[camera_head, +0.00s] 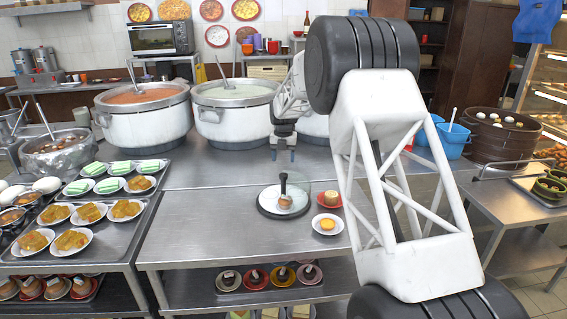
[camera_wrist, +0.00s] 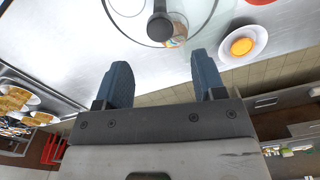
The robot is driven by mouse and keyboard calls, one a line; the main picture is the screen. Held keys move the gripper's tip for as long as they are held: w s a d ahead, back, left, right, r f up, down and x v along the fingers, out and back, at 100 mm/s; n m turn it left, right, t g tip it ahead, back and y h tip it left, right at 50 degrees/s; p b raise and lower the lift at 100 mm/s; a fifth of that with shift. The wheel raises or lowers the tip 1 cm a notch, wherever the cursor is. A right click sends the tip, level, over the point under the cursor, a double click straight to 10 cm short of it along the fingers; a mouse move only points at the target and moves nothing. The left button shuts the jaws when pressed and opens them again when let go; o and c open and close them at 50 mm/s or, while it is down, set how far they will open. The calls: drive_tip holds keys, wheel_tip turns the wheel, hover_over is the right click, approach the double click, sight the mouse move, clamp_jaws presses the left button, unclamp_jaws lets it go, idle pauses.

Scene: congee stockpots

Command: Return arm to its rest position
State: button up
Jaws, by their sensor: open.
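My gripper (camera_head: 284,153) hangs above the back part of the steel counter, pointing down, in the head view. Its two blue-grey fingers stand apart with nothing between them in the wrist view (camera_wrist: 162,82). My white arm reaches across the right half of the head view and hides part of the counter and one pot. A glass lid with a dark upright handle (camera_head: 283,183) sits on the counter in front of the gripper, with a small brown item (camera_head: 285,201) showing through it. The lid also shows at the top of the wrist view (camera_wrist: 190,32), apart from the fingers.
An egg tart (camera_head: 327,224) on a white plate and a small item on a red plate (camera_head: 330,199) are right of the lid. Large stockpots (camera_head: 237,118) stand behind. Trays of plated food (camera_head: 75,240) are at left, blue buckets (camera_head: 453,141) at right. The counter's front left is clear.

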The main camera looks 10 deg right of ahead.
drive_tip(key=shift+r, duration=0.1)
idle(0.3)
drive_tip(key=shift+s+d+r+m, duration=0.1)
drive_tip(key=shift+s+r+m, duration=0.2)
drive_tip(key=shift+s+r, duration=0.2)
drive_tip(key=s+d+r+m, duration=0.1)
drive_tip(key=s+r+m, duration=0.4)
drive_tip(key=s, duration=0.5)
drive_tip(key=s+d+r+m+t, duration=0.15)
drive_tip(key=s+r+m, duration=0.4)
drive_tip(key=s, duration=0.55)
drive_tip(key=s+d+r+m, duration=0.2)
drive_tip(key=s+r+m, duration=0.3)
drive_tip(key=s, duration=0.5)
drive_tip(key=s+d+f+m, duration=0.1)
drive_tip(key=s+m, duration=0.7)
drive_tip(key=s, duration=0.9)
drive_tip(key=s+f+m+t, duration=0.1)
drive_tip(key=s+f+m, duration=0.3)
drive_tip(key=s+m, duration=0.5)
drive_tip(key=shift+s+d, duration=0.35)
drive_tip(key=shift+s, duration=4.15)
drive_tip(key=shift+f, duration=0.1)
